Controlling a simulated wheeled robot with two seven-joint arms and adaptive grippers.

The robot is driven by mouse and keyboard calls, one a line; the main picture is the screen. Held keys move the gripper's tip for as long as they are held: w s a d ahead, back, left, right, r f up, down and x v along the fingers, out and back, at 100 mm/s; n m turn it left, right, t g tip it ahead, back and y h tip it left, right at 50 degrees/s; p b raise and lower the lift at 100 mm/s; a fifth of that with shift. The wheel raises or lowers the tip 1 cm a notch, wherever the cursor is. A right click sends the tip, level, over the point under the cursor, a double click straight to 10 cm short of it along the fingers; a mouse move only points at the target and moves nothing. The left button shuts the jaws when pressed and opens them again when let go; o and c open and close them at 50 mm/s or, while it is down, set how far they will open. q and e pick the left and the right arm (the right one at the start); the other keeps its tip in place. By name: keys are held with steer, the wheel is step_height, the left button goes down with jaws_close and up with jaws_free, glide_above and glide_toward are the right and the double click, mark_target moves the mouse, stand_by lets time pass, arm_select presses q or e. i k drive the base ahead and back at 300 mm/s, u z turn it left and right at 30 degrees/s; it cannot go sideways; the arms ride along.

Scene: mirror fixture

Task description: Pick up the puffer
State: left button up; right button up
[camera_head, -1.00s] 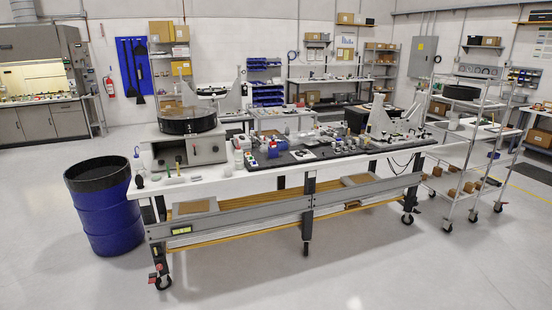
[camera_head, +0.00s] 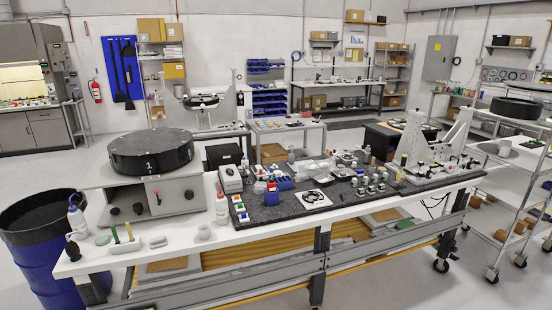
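A small dark bulb-shaped item (camera_head: 72,247), which looks like the puffer, stands upright on the white workbench (camera_head: 206,246) near its left front corner. It is small in the picture, so I cannot be sure what it is. A white squeeze bottle with a blue cap (camera_head: 77,219) stands just behind it. Neither of my grippers is in view.
A blue barrel (camera_head: 35,255) stands against the bench's left end. A grey machine with a black disc (camera_head: 151,153) sits behind the small items. A small tray with upright green-handled tools (camera_head: 125,246) is right of the bulb. Floor shows at the lower right.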

mark_target(291, 158)
steer(key=u, duration=0.1)
steer(key=i, duration=1.4)
steer(key=u, duration=0.1)
